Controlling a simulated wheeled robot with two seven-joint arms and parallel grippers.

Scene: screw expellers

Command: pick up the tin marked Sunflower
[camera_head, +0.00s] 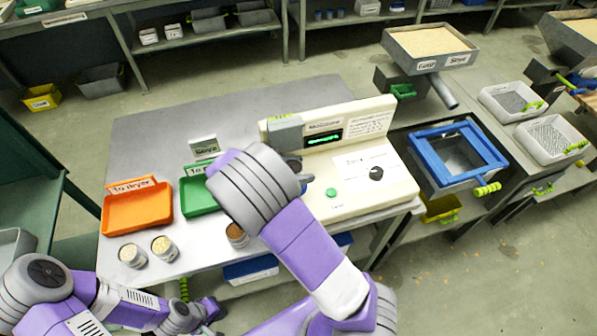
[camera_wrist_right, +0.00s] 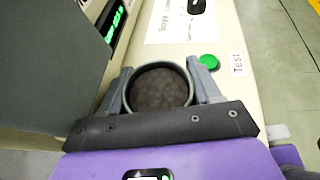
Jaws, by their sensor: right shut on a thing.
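My right gripper (camera_wrist_right: 160,72) is shut on an open round tin (camera_wrist_right: 160,90) with dark grey-brown contents. Its fingers press on both sides of the rim, and no label on it is visible. In the head view my right wrist hides most of this gripper and the tin, at the cream moisture meter (camera_head: 345,188). Two tins with pale contents, one tin (camera_head: 132,256) and another (camera_head: 163,248), stand at the table's front left. A tin with brown contents (camera_head: 236,236) stands beside my right arm. Their markings are too small to read. My left gripper (camera_head: 208,310) is low at the bottom left, its jaws unclear.
An orange tray (camera_head: 137,212) marked "To dryer" and a partly hidden green tray (camera_head: 196,197) lie on the table (camera_head: 150,130). The meter has a green button (camera_wrist_right: 208,62) marked "Test". A blue-framed bin (camera_head: 455,153) stands to the right. The table's back left is clear.

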